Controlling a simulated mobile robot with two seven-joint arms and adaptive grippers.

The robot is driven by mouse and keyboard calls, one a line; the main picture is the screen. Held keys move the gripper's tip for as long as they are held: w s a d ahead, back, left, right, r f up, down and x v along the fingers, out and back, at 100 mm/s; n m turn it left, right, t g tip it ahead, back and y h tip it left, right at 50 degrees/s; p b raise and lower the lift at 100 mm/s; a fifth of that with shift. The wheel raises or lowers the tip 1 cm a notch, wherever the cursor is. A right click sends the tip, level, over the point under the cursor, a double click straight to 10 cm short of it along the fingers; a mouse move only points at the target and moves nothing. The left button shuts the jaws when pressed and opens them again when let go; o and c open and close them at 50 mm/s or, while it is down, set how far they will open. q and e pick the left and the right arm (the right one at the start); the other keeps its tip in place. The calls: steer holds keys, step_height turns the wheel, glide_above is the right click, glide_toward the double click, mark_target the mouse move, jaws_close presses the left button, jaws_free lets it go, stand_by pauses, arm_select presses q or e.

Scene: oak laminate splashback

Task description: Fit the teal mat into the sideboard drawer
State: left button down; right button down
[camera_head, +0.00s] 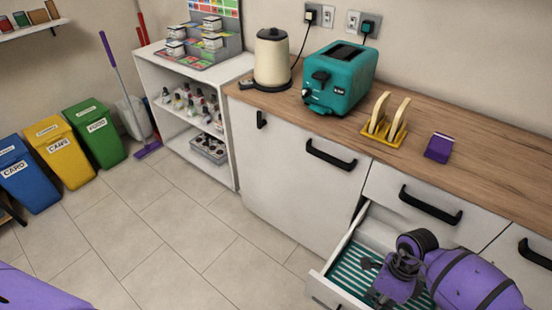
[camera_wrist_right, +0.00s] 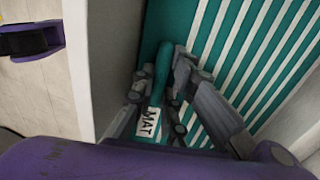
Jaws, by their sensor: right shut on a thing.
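The teal mat (camera_head: 345,274) with white stripes lies inside the open sideboard drawer (camera_head: 336,251). In the right wrist view the mat (camera_wrist_right: 235,50) spreads between the drawer's pale walls, and a teal strip with a white "MAT" label stands up from it near the left wall (camera_wrist_right: 103,60). My right gripper (camera_head: 379,277) reaches down into the drawer over the mat. In the wrist view the right gripper (camera_wrist_right: 168,85) is shut on this labelled part of the mat. My arm hides the mat's right side in the head view. My left gripper is not in view.
The worktop (camera_head: 340,133) above holds a kettle (camera_head: 272,58), a teal toaster (camera_head: 340,78), a yellow rack (camera_head: 385,128) and a purple packet (camera_head: 439,148). Black handles stick out from the closed fronts. The tiled floor (camera_head: 190,230) left of the drawer is clear.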

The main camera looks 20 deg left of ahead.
steer(key=c, duration=1.8)
jaws_free()
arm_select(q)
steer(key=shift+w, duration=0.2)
arm_select(e)
steer(key=shift+o, duration=0.2)
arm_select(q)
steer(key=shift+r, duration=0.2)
arm_select(e)
steer(key=v, duration=1.2)
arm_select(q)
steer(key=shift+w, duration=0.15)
